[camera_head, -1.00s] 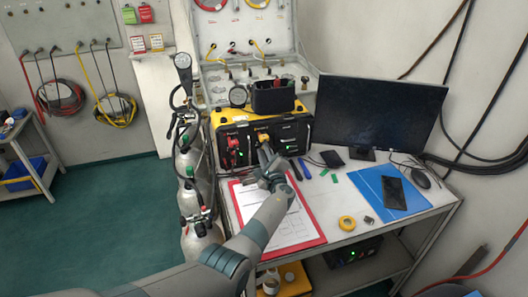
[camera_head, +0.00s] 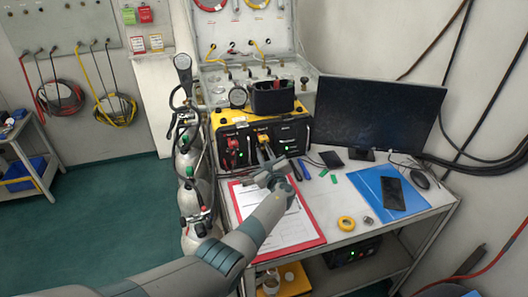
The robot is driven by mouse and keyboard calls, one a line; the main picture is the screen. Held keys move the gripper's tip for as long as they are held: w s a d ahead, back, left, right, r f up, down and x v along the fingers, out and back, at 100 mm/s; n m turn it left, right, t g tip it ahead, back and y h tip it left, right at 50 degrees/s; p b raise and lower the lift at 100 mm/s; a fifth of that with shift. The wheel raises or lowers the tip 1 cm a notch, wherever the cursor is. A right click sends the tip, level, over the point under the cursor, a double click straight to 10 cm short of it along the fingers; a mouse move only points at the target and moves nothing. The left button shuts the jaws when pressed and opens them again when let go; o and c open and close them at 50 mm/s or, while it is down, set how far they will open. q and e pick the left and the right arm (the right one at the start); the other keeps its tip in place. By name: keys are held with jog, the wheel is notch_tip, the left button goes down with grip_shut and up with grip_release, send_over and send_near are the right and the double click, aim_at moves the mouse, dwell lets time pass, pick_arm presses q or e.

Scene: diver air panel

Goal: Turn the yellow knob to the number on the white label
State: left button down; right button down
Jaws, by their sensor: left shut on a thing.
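The yellow knob (camera_head: 264,138) is on the front of the black and yellow air panel (camera_head: 292,132) at the back of the table. My left gripper (camera_head: 264,150) reaches it from the front and is shut on it. The fingers hide the knob's lower part, and its pointer and numbers are too small to read. A red knob (camera_head: 232,145) sits on the panel to the left. I cannot make out the white label or its number. My right gripper is not in view.
A red clipboard with paper (camera_head: 308,222) lies under my left arm. A monitor (camera_head: 375,117), blue folder (camera_head: 370,183), dark phone (camera_head: 393,193) and yellow tape roll (camera_head: 346,223) are to the right. Gas cylinders (camera_head: 195,195) stand at the table's left edge.

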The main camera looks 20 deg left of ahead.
pick_arm(q)
jog(key=m, duration=0.2)
jog(key=m+p, duration=0.1)
jog(key=m, duration=0.3)
jog(key=shift+r+p, duration=0.25)
jog(key=shift+p, duration=0.05)
jog(key=m, duration=0.3)
jog(key=shift+w+d+m+p, duration=0.1)
jog(key=shift+m+p, duration=0.2)
jog(key=shift+p, duration=0.05)
jog(key=m, duration=0.2)
jog(key=shift+m+g+y, duration=0.3)
jog(key=shift+y, duration=0.1)
jog(key=m, duration=0.3)
jog(key=shift+f+m, duration=0.1)
jog(key=shift+m, duration=1.3)
jog(key=shift+w+d+m+y+b, duration=0.1)
jog(key=shift+m+y+b, duration=0.35)
jog(key=shift+m, duration=1.55)
